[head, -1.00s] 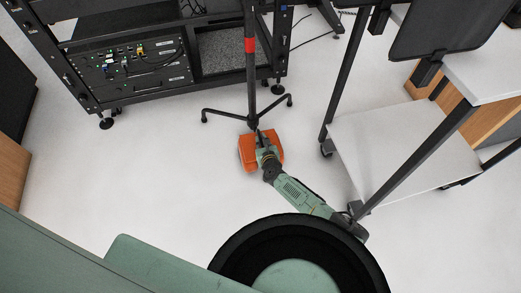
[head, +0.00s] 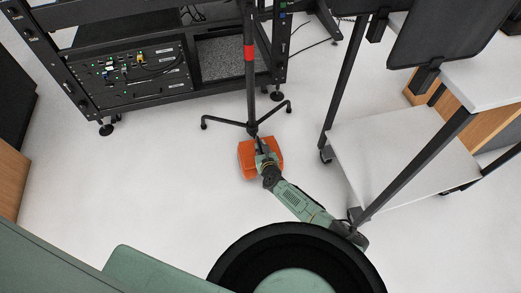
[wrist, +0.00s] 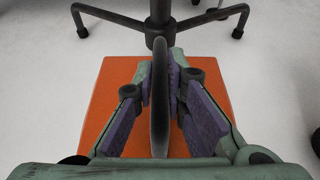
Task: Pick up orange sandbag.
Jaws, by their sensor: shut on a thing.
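The orange sandbag (head: 247,161) lies on the pale floor at the foot of a black stand, partly covered by my gripper in the head view. In the wrist view the sandbag (wrist: 110,90) spreads below my gripper, with a dark upright strap or handle (wrist: 160,110) along its middle. My gripper (wrist: 160,85) has its purple-padded fingers on both sides of this handle and is shut on it. In the head view my gripper (head: 263,148) is over the sandbag's middle. I cannot tell whether the sandbag is off the floor.
The black stand (head: 250,90) with a red band has splayed legs just behind the sandbag. A rack of equipment (head: 135,75) stands at the back left. A cart with a white lower shelf (head: 385,150) stands to the right. The floor at left is clear.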

